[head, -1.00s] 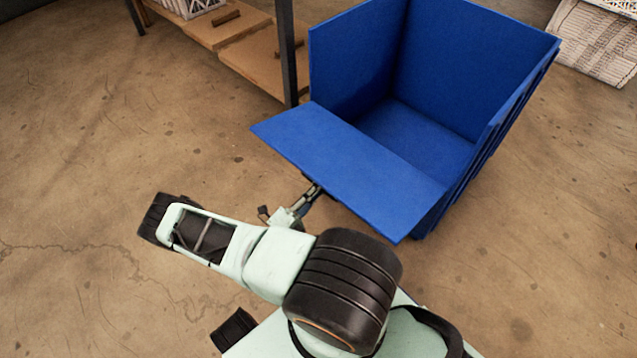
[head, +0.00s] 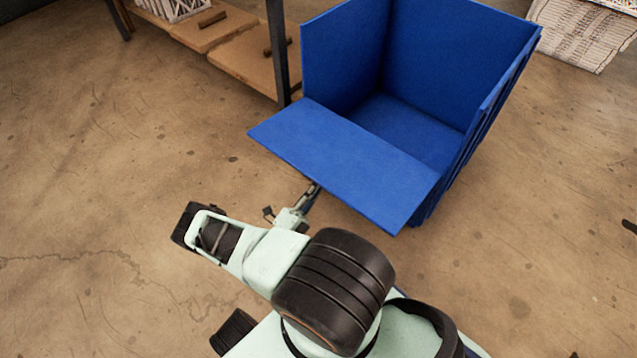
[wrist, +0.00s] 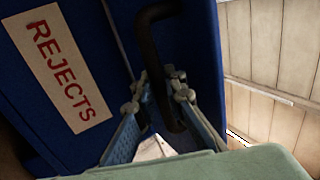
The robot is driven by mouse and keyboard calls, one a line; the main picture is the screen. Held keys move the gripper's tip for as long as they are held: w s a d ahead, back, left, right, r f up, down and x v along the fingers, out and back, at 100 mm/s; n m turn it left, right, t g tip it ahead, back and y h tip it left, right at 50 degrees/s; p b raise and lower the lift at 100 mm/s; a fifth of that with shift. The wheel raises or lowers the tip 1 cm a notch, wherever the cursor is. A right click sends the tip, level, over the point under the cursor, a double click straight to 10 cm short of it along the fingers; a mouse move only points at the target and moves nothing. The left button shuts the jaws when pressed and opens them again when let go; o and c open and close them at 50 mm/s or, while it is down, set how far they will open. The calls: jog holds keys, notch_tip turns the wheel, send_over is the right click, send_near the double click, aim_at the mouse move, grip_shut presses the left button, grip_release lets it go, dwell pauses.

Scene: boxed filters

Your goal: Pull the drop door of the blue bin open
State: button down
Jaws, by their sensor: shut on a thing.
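The blue bin (head: 455,50) stands on the floor in the head view, open at the top and empty inside. Its drop door (head: 345,160) is folded down toward me and sticks out from the bin's front. In the wrist view the outer face of the door (wrist: 30,80) carries a tan label (wrist: 58,68) reading "REJECTS" and a dark bar handle (wrist: 160,70). My gripper (wrist: 160,108) is shut on the handle, one finger on each side of it. In the head view my gripper (head: 312,192) reaches under the door's front edge, and its fingertips are hidden.
A shelf rack with a dark post (head: 277,50) and wooden boards (head: 240,60) stands close to the bin's left side. A pale stack (head: 580,35) lies at the back right. The concrete floor (head: 130,150) is clear on the left.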

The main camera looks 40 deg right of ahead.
aim_at(319, 171)
jog(key=shift+w, duration=0.15)
jog(key=c, duration=2)
grip_release()
jog(key=shift+o, duration=0.2)
jog(key=shift+s+r, duration=0.1)
jog(key=shift+s, duration=0.1)
notch_tip(319, 171, up, 10)
jog(key=shift+w+f, duration=0.1)
jog(key=a+f, duration=0.8)
jog(key=f, duration=0.1)
jog(key=shift+s+f, duration=0.3)
jog(key=shift+s, duration=0.05)
